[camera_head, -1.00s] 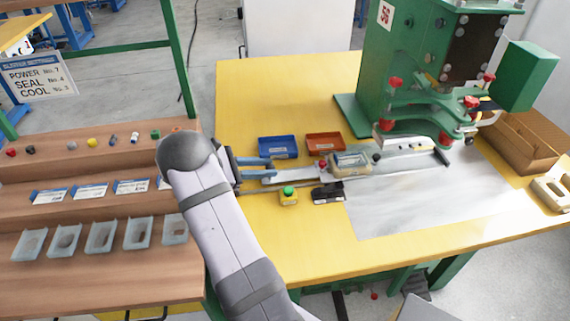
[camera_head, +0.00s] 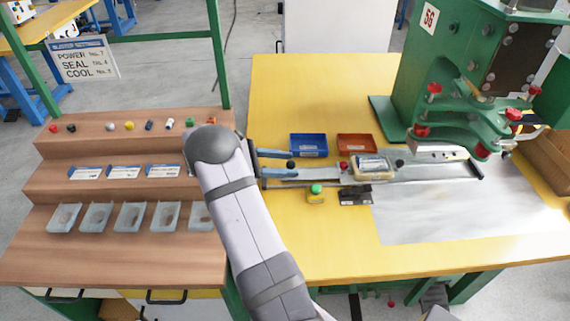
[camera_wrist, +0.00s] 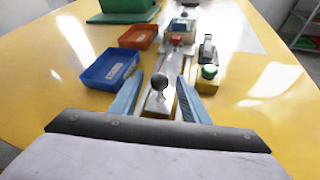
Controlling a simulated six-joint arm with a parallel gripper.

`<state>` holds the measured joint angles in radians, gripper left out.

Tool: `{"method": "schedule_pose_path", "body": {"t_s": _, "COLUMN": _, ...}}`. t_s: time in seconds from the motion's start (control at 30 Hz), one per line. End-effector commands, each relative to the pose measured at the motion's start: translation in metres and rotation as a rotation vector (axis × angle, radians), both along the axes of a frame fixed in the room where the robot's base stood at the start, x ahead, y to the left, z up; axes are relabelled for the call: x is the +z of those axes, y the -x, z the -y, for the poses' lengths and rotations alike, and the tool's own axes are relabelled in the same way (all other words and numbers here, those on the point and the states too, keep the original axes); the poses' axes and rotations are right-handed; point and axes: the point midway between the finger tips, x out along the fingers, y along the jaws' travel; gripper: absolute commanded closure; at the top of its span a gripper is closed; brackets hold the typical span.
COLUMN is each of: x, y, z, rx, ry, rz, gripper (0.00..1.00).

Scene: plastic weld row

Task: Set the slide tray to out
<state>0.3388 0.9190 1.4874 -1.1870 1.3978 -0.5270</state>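The slide tray (camera_head: 373,176) is a pale tray with a clear-topped pack in it, on a metal rail left of the green press. It has a red knob (camera_head: 344,166) and a dark knob (camera_head: 399,164). A metal bar runs left from it to a black ball knob (camera_head: 291,164). My gripper (camera_head: 296,164) is at that ball knob. In the wrist view, the blue fingers (camera_wrist: 160,78) stand apart on either side of the black ball knob (camera_wrist: 159,82), with visible gaps. The tray (camera_wrist: 178,42) lies straight ahead there.
A blue bin (camera_head: 309,146) and an orange bin (camera_head: 356,144) sit behind the rail. A green-topped yellow button box (camera_head: 316,195) and a black block (camera_head: 355,195) sit in front. The green press (camera_head: 410,95) stands right. Wooden steps (camera_head: 120,236) are left.

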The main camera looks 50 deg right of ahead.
Motion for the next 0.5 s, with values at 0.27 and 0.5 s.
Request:
{"method": "schedule_pose_path", "body": {"t_s": 0.27, "x": 0.005, "y": -0.007, "z": -0.011, "rx": 0.002, "ry": 0.000, "rz": 0.002, "gripper": 0.58}}
{"method": "schedule_pose_path", "body": {"t_s": 0.5, "x": 0.017, "y": -0.022, "z": -0.038, "rx": 0.003, "ry": 0.001, "rz": 0.004, "gripper": 0.58}}
